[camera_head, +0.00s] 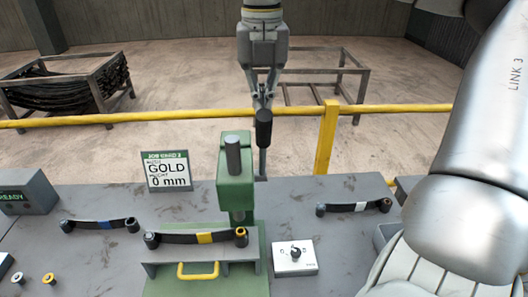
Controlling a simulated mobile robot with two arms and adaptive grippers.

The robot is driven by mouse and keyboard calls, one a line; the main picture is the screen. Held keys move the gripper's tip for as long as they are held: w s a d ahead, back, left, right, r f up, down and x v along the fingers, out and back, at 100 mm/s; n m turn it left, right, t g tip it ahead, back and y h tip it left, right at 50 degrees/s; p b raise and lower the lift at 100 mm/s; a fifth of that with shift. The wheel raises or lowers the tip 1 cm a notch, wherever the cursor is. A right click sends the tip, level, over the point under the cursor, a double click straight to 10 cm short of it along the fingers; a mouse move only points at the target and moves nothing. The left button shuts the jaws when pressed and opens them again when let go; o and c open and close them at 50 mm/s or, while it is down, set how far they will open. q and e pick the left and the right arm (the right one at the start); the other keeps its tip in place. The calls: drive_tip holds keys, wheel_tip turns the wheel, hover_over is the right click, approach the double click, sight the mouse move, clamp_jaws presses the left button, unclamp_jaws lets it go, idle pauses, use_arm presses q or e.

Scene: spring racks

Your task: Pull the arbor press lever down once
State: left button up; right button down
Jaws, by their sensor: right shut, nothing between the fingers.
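The green arbor press (235,190) stands at the middle of the grey bench, with a grey ram on top. Its lever (264,130) has a black grip on a thin grey rod and stands upright behind the press head. My right gripper (264,104) points down from the top of the view, with its fingertips together at the top of the black grip. Whether they touch it cannot be told. A leaf spring with a gold band (204,238) lies on the press base below the ram. My left gripper is not in view.
A sign (167,171) reads GOLD, 0 mm. A knob box (294,258), yellow handle (198,272) and READY box (27,192) are on the bench. A yellow rail (170,115) runs behind.

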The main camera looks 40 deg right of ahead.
sight(264, 134)
idle(0.3)
drive_tip(key=shift+s+a+b, duration=0.4)
drive_tip(key=shift+s, duration=0.05)
drive_tip(key=shift+s+a, duration=0.2)
drive_tip(key=shift+s, duration=0.05)
drive_tip(key=shift+s+a+f+b, duration=0.6)
drive_tip(key=shift+s+f+b, duration=0.2)
drive_tip(key=shift+b, duration=0.4)
drive_tip(key=shift+s+a+f+b, duration=0.4)
drive_tip(key=shift+s+a+b, duration=0.15)
drive_tip(key=shift+b, duration=0.15)
drive_tip(key=shift+s, duration=0.1)
